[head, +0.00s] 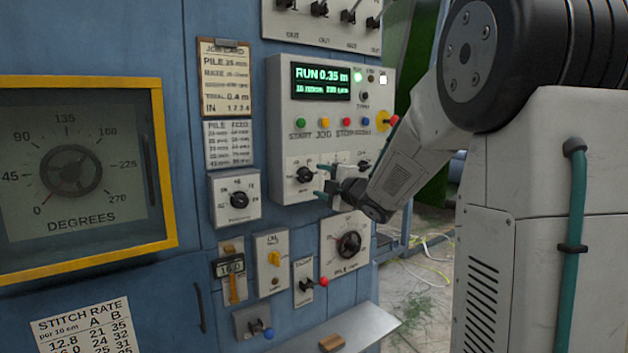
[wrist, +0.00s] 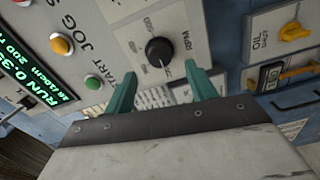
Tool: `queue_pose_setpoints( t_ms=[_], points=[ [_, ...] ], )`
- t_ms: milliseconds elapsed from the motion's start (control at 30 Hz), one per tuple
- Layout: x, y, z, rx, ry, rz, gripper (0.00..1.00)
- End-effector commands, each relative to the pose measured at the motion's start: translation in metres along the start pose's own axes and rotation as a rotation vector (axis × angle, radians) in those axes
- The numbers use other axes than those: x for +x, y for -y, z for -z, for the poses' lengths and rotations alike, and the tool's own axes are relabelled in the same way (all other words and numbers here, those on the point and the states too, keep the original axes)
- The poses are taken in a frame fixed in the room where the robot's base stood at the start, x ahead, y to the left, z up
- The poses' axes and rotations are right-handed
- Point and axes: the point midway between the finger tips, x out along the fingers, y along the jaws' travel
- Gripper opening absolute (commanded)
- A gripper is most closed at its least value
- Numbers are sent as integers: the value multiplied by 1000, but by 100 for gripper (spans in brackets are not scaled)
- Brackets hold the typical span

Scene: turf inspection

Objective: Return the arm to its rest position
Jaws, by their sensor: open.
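My gripper (head: 326,182) is in front of the grey control box (head: 284,130) on the blue machine, just below its row of coloured buttons. The two green fingers stand apart with nothing between them. In the wrist view my gripper (wrist: 160,90) points at a black rotary knob (wrist: 159,52) on the panel. The knob sits beyond and between the fingertips, and I cannot tell if either finger touches it. My arm (head: 420,140) reaches in from the right, bent down toward the panel.
The green display (head: 322,83) reads RUN 0.35 m. A knob with a dial plate (head: 349,245), a red-tipped lever (head: 323,282) and a yellow switch (head: 274,259) stick out below. A grey shelf (head: 375,325) juts out at the bottom. Open ground lies to the right of the machine.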

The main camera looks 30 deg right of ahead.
Motion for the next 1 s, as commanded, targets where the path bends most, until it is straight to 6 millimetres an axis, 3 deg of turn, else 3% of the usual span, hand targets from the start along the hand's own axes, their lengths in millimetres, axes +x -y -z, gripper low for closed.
queue_pose_setpoints(
  t_ms=[200, 767, 867, 1000],
  points=[
    [-18, 0, 0, 0, 0, 0, 56],
    [-18, 0, 0, 8, 0, 1, 56],
    [-18, 9, -10, 56, 53, 43, 56],
    [-34, 49, -49, 235, 280, 176, 56]
  ],
)
